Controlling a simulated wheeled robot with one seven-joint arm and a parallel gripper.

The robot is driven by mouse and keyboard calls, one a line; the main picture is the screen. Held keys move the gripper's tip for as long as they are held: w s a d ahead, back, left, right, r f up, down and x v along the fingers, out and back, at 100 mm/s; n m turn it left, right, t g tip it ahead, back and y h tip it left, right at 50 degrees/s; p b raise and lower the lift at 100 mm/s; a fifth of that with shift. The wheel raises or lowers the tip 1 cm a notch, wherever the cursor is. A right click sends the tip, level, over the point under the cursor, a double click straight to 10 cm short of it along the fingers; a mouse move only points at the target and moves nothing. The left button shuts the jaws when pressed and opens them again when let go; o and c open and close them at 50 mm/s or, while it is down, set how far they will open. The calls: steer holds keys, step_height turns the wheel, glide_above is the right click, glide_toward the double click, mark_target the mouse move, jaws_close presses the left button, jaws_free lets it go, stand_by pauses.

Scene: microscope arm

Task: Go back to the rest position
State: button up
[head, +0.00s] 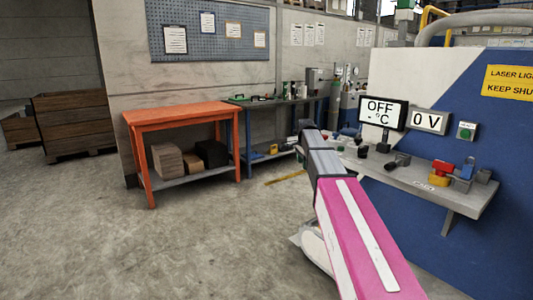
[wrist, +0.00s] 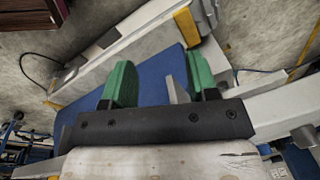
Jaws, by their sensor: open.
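My gripper (wrist: 157,72) shows in the wrist view as two green fingers on a dark bar. The fingers stand apart, with nothing held between them. A blue surface and a pale grey piece show behind the gap, and I cannot tell how far off they are. In the head view my pink and white arm reaches forward beside the grey shelf (head: 455,190). The fingers cannot be made out in that view.
An orange table (head: 180,113) stands left, with a blue bench (head: 237,140) behind. The floor (head: 190,250) at left is clear.

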steer(key=s+f+n, duration=0.7)
steer(key=s+f, duration=0.7)
steer(key=s, duration=0.2)
steer(key=s+d+f+n+g, duration=0.1)
steer(key=s+f+n, duration=0.6)
steer(key=s+f, duration=0.7)
steer(key=s, duration=0.3)
steer(key=shift+d+n+g, duration=0.3)
steer(key=shift+n, duration=0.1)
